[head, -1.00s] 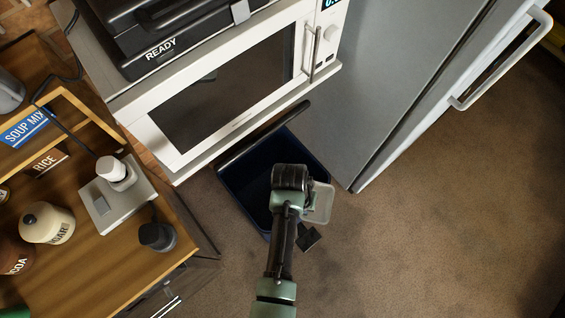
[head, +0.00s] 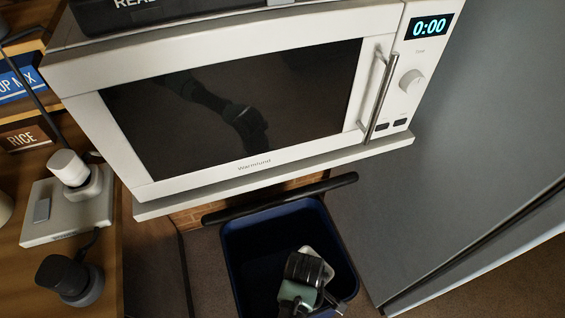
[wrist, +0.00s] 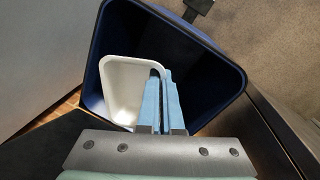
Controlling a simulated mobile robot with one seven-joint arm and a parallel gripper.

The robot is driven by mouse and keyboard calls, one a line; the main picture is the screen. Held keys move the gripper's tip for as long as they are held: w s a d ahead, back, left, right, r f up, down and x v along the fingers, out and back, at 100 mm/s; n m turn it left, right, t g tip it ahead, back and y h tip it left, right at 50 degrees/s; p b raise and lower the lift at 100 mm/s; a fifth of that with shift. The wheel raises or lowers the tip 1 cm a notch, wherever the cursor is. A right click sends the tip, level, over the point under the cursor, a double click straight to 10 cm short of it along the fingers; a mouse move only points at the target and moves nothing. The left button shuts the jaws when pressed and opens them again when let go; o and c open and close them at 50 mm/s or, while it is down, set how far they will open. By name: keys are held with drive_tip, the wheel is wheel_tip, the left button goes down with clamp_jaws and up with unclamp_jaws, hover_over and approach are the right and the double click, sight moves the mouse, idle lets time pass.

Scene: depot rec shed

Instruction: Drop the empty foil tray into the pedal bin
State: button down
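The pedal bin (head: 232,262) is dark blue with an open square mouth, below the microwave. A dark bar, apparently its raised lid seen edge-on (head: 280,199), stands behind the mouth. A pale tray (head: 328,256), apparently the foil tray, shows beside my gripper (head: 308,268) over the bin mouth. In the wrist view the tray (wrist: 122,88) looks white and empty, in front of the bin's interior. My gripper's blue fingers (wrist: 161,78) are close together at the tray's right edge, apparently pinching its wall. The tray's height relative to the rim is hard to tell.
The white microwave (head: 235,105) juts out above and behind the bin. The grey fridge (head: 430,170) stands close on the right. A wooden shelf unit with a white-topped device (head: 68,168) and a dark round item (head: 72,280) is on the left.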

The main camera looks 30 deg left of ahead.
wheel_tip(320, 180, down, 12)
drive_tip(key=a+n+b, duration=0.2)
drive_tip(key=n+b, duration=0.2)
drive_tip(key=b, duration=0.6)
drive_tip(key=shift+w+y+b, duration=0.3)
drive_tip(key=shift+b, duration=0.1)
drive_tip(key=shift+r, duration=0.15)
drive_tip(key=c, duration=1)
unclamp_jaws()
wheel_tip(320, 180, up, 13)
drive_tip(key=s+p, duration=0.2)
drive_tip(key=p, duration=0.3)
drive_tip(key=shift+s, duration=0.15)
drive_tip(key=shift+d, duration=0.1)
